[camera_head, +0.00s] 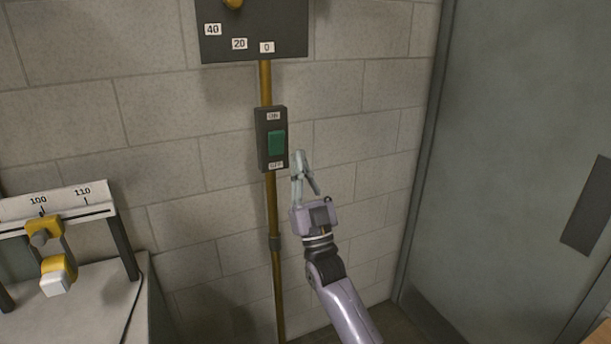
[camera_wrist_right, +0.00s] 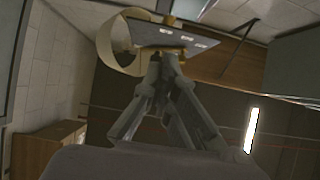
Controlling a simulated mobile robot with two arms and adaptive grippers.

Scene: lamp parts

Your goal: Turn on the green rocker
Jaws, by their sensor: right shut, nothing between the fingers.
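The green rocker (camera_head: 277,142) sits in a dark switch box (camera_head: 264,150) on the wall, with a label reading ON above it and a second label below it. My right gripper (camera_head: 298,154) is just right of the box's lower part, fingers pointing up. Its fingertips are shut with nothing between them. I cannot tell whether they touch the box. The right wrist view shows the closed fingers (camera_wrist_right: 163,55), but I cannot make out the rocker there. My left gripper is not in view.
A brass pipe (camera_head: 273,215) runs down the wall behind the box. A dark panel (camera_head: 255,45) with number labels is above. A bench with a scale (camera_head: 60,205) and yellow slider (camera_head: 45,238) stands left. A grey door (camera_head: 520,130) is at right.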

